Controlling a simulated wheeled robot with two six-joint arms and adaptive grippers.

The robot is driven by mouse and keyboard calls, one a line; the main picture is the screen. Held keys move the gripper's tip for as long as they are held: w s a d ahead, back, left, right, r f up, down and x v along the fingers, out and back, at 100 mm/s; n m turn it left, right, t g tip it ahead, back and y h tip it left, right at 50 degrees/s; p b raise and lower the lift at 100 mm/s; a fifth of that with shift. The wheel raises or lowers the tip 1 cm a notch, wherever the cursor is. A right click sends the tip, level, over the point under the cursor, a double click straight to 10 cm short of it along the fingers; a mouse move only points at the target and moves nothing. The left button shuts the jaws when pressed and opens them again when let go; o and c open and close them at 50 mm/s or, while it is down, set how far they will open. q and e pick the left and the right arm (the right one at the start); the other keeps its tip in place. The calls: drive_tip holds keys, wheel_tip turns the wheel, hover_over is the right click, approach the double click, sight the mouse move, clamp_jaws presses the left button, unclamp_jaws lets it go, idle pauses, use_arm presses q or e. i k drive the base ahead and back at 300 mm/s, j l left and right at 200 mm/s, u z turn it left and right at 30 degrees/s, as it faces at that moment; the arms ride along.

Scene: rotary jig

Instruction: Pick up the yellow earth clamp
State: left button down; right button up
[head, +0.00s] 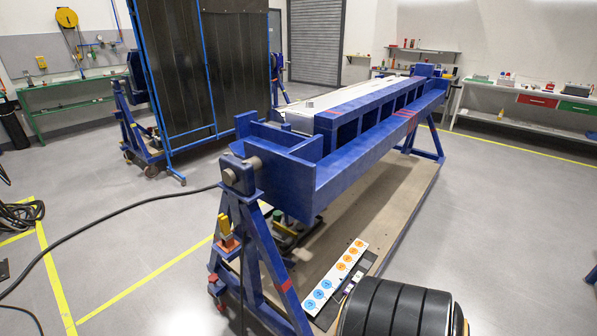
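The yellow earth clamp (224,224) appears as a small yellow piece on the near blue stand of the rotary jig (250,240). It sits upright by an orange-brown bracket (229,243) on the left side of the stand. The clamp is small in the view, so its jaws and exact contact with the bracket cannot be made out.
A black cable (110,213) runs from the jig to the lower left floor. A board with blue and orange discs (336,278) lies by the stand. The grey floor left of the stand is mostly clear.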

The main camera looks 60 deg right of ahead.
sight(226, 234)
drive_tip(key=z, duration=1.25)
drive_tip(key=i+j+z, duration=0.1)
drive_tip(key=i+j, duration=0.2)
